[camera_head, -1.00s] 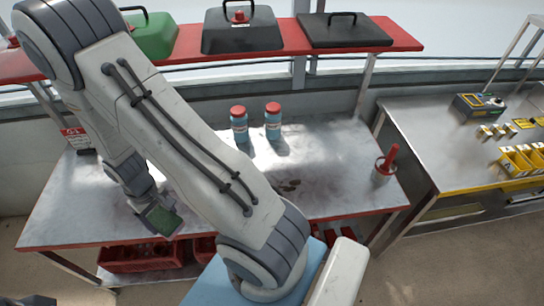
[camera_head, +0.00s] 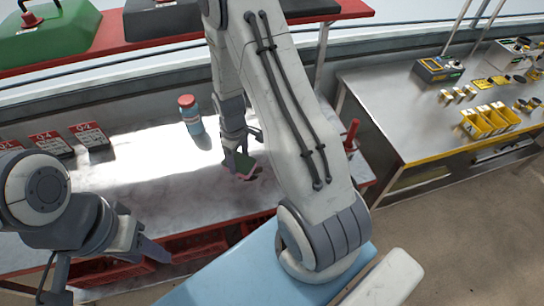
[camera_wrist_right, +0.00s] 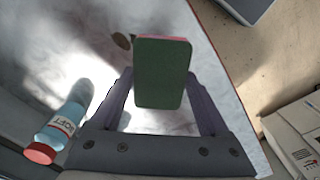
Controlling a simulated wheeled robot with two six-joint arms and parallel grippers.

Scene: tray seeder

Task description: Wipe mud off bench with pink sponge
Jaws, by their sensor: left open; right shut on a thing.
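The sponge (camera_head: 243,168) has a green side and a pink side. My right gripper (camera_head: 242,155) is shut on it, over the metal bench (camera_head: 130,190). In the right wrist view the green face of the sponge (camera_wrist_right: 160,75) fills the space between the fingers, with a pink edge at its top. Brown mud spots (camera_wrist_right: 122,40) lie on the bench just left of the sponge there. In the head view my right arm hides the mud. I cannot tell whether the sponge touches the bench. My left gripper (camera_head: 130,245) is open and empty at the bench's front left.
A blue bottle with a red cap (camera_head: 190,115) stands behind the right gripper. A red-handled tool (camera_head: 351,135) stands at the bench's right end. Numbered cards (camera_head: 90,136) stand at the back left. A second table (camera_head: 410,115) with yellow bins is to the right.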

